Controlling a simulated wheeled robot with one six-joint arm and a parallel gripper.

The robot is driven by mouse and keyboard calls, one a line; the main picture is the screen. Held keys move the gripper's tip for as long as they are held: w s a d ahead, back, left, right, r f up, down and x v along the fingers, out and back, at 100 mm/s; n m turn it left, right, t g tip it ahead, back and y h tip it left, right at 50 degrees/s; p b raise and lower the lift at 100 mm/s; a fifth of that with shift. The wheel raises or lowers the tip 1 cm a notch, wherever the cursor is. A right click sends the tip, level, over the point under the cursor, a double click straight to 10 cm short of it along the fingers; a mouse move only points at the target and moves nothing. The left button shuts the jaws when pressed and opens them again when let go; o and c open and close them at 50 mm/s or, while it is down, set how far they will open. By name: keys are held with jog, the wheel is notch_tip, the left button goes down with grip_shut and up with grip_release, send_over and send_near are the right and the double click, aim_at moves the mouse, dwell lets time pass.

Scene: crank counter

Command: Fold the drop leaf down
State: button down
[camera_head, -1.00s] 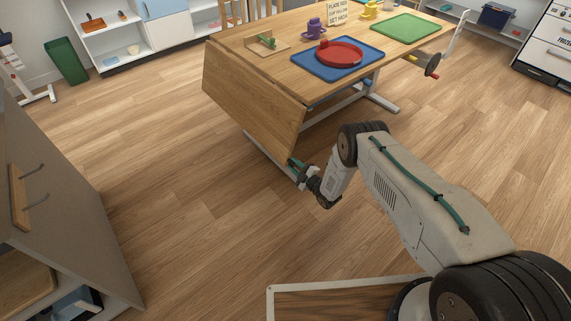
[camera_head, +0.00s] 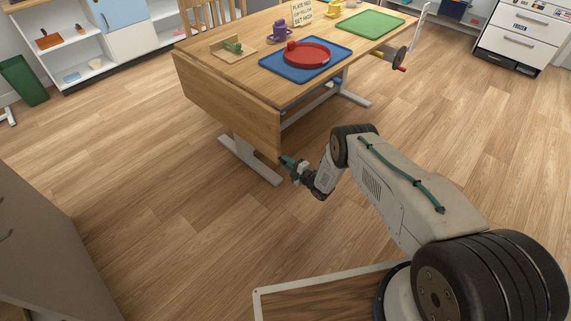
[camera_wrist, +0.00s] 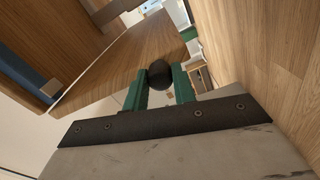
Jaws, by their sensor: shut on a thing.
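The drop leaf (camera_head: 225,100) is the wooden flap along the table's near left edge. It hangs steeply down from the tabletop and looks close to upright. My gripper (camera_head: 287,162) is at the leaf's lower corner nearest me. In the wrist view, its green fingers (camera_wrist: 159,88) are shut on a dark round knob (camera_wrist: 159,72). The leaf's wooden face (camera_wrist: 120,70) lies right beside the knob there. How the knob joins the leaf is hidden.
The tabletop holds a blue tray (camera_head: 275,67) with a red plate (camera_head: 308,53), a purple cup (camera_head: 281,32) and a green mat (camera_head: 368,23). A crank (camera_head: 400,58) sticks out at the right end. A pale table foot (camera_head: 250,162) stands below the leaf.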

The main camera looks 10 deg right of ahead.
jog(key=shift+w+d, duration=0.1)
jog(key=shift+d, duration=0.1)
jog(key=c, duration=1.1)
grip_release()
jog(key=shift+d, duration=0.1)
jog(key=shift+c, duration=0.2)
jog(key=v, duration=0.7)
jog(key=shift+s, duration=0.35)
jog(key=shift+d, duration=0.1)
